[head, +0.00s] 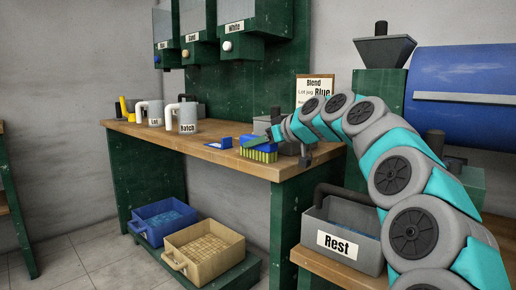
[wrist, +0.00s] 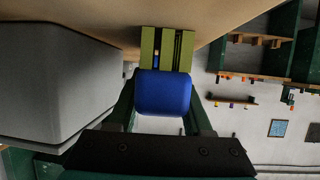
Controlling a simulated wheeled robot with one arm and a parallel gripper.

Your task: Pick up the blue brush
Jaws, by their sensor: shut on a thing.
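The blue brush (head: 263,155) is at the right end of the wooden bench top, near its front edge. It has a blue back and yellow-green bristles. In the wrist view its rounded blue body (wrist: 163,93) sits between the two dark green fingers, with the olive bristles beyond it against the bench top. My gripper (wrist: 163,108) is shut on the blue body. In the head view my gripper (head: 264,141) comes in from the right and partly covers the brush's top. I cannot tell whether the bristles touch the bench.
A grey box (wrist: 50,75) stands close on the left in the wrist view. On the bench (head: 200,146) are a small blue-and-white item (head: 218,142), a "Batch" jug (head: 188,118) and another jug (head: 155,114). A "Blend" sign (head: 315,84) stands behind.

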